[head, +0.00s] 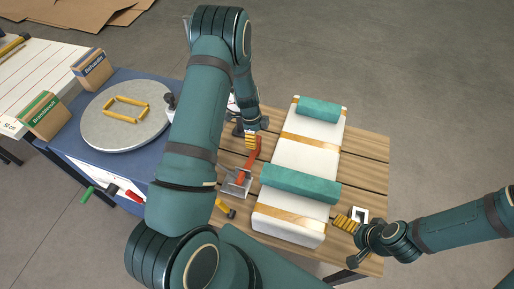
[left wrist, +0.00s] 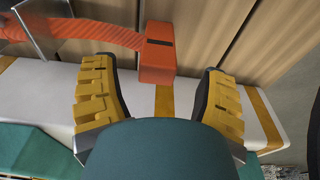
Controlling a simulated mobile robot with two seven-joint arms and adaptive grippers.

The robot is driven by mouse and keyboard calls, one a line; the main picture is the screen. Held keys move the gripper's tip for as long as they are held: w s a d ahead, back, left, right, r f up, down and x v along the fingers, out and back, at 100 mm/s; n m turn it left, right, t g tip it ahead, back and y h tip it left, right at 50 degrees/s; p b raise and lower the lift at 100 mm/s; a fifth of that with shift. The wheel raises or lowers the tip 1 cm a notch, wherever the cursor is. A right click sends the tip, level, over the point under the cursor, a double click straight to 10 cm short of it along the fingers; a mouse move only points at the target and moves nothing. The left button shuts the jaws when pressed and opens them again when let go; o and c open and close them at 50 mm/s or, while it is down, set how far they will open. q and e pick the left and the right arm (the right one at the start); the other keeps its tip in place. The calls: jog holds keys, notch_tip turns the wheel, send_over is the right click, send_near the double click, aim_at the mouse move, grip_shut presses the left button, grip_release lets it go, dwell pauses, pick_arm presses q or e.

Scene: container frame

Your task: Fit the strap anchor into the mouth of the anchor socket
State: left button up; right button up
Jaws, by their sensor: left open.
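An orange strap (head: 253,160) runs up from a grey metal bracket (head: 237,182) on the plank table. In the left wrist view the ribbed strap (left wrist: 90,33) ends in an orange block with a dark slot, which looks like the strap anchor (left wrist: 155,62). My left gripper (head: 251,142) is open, with its yellow fingers spread on either side of the block's line, apart from it. I cannot surely tell the anchor socket; a white square piece with a dark opening (head: 359,210) sits by my right gripper (head: 345,223). Whether the right fingers are shut is unclear.
A long white padded block (head: 305,157) with teal rolls (head: 300,184) and gold bands lies on the plank table (head: 365,147). To the left, a blue table (head: 62,143) carries a round grey disc (head: 103,138) and two boxes. My left arm hides the middle.

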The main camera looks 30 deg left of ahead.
pick_arm(q)
jog(key=f, duration=0.3)
jog(key=shift+d+f, duration=0.2)
jog(key=shift+d, duration=0.2)
jog(key=shift+s, duration=0.1)
grip_shut()
